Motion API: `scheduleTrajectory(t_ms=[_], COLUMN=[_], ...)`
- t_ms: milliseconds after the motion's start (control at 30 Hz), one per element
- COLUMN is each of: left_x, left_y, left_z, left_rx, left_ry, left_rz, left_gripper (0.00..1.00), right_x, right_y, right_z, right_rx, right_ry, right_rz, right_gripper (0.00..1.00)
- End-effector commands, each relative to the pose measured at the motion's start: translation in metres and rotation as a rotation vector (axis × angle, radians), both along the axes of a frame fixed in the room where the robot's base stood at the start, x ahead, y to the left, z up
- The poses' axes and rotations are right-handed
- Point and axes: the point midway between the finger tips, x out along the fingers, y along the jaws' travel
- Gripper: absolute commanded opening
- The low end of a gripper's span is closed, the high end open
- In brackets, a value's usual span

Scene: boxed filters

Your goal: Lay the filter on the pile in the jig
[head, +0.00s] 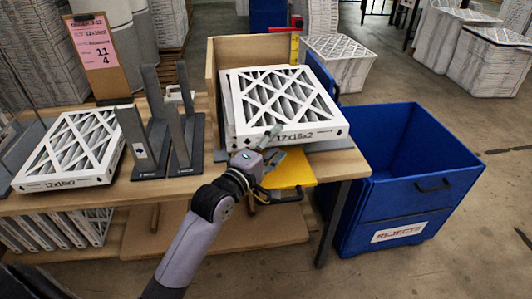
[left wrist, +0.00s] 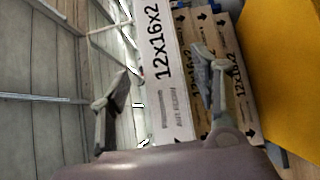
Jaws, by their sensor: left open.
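A white-framed pleated filter marked 12x16x2 (head: 288,98) lies on top of the pile in the wooden jig (head: 255,47), slightly askew to it. Its printed edge (left wrist: 168,75) shows large in the left wrist view. The edges of the pile's filters (left wrist: 232,85) show beside it, set further back and partly behind one finger. My left gripper (head: 284,162) is open at the front of the jig. One finger is above the top filter's front edge and the other below it. In the left wrist view the edge stands between the spread fingers (left wrist: 158,80). My right gripper is out of view.
Another filter (head: 75,148) lies on the bench at left, next to grey upright brackets (head: 170,130). A yellow plate (head: 290,170) sticks out at the jig's front. A blue rejects bin (head: 405,190) stands right of the bench. A clipboard (head: 100,55) stands behind.

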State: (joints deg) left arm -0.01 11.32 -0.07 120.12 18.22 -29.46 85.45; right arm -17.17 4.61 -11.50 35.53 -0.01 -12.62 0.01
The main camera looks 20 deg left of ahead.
Motion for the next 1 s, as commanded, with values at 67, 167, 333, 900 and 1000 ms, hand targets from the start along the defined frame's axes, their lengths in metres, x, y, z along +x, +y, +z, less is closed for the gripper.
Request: scheduleTrajectory(t_ms=[67, 167, 333, 900, 1000], left_x=[-0.017, -0.030, -0.043, -0.044, -0.044], left_y=[0.002, 0.005, 0.007, 0.007, 0.007], left_z=[-0.001, -0.001, 0.000, 0.000, 0.000], left_rx=[0.000, 0.000, 0.001, 0.001, 0.001], left_ry=[0.001, 0.001, 0.000, 0.000, 0.000], left_rz=[-0.001, 0.000, -0.001, -0.001, -0.001], left_gripper=[0.57, 0.57, 0.57, 0.57, 0.57], right_x=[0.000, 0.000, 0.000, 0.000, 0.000], right_y=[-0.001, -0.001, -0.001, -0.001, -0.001], right_z=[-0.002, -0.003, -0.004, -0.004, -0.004], right_rx=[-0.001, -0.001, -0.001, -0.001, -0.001], right_ry=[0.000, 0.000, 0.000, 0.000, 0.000], right_rz=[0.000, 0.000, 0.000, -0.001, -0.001], right_gripper=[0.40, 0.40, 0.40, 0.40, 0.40])
